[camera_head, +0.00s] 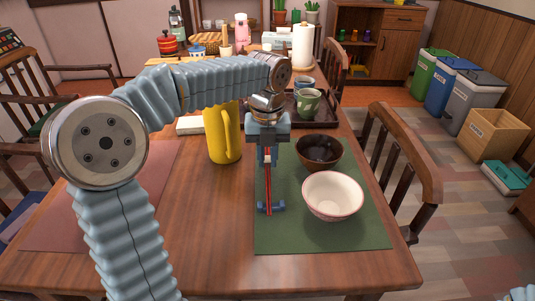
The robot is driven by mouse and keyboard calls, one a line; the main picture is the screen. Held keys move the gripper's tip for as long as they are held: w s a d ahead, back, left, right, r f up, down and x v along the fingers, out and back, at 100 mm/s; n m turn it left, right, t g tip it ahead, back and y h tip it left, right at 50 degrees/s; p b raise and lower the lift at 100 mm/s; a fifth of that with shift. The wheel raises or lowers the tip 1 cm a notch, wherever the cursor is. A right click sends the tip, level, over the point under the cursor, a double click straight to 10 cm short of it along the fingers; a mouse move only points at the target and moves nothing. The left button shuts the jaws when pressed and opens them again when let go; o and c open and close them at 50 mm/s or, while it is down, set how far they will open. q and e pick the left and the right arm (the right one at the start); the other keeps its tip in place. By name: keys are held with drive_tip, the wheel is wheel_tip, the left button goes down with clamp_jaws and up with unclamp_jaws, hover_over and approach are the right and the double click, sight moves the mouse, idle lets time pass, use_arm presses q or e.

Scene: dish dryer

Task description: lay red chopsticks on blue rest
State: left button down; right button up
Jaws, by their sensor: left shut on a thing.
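The red chopsticks (268,182) lie lengthwise over the green mat, pointing toward the front of the table. My left gripper (267,158) is above them, shut on their far part. The small blue rest (279,206) is on the mat at the near end of the chopsticks. The near ends appear over the middle of the rest; I cannot tell whether they touch it. My right gripper is out of view.
A white bowl (333,196) with a red rim and a dark bowl (319,152) stand on the green mat (300,240), right of the chopsticks. A yellow pitcher (222,135) stands to the left. Cups (307,103) are on a dark tray behind.

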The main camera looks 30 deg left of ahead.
sight(267, 163)
use_arm(q)
drive_tip(key=c, duration=1.1)
unclamp_jaws()
drive_tip(key=shift+f, duration=0.1)
drive_tip(key=shift+o, duration=0.2)
drive_tip(key=shift+r, duration=0.4)
wheel_tip(267, 163, up, 12)
drive_tip(key=p, duration=0.3)
drive_tip(key=shift+r, duration=0.25)
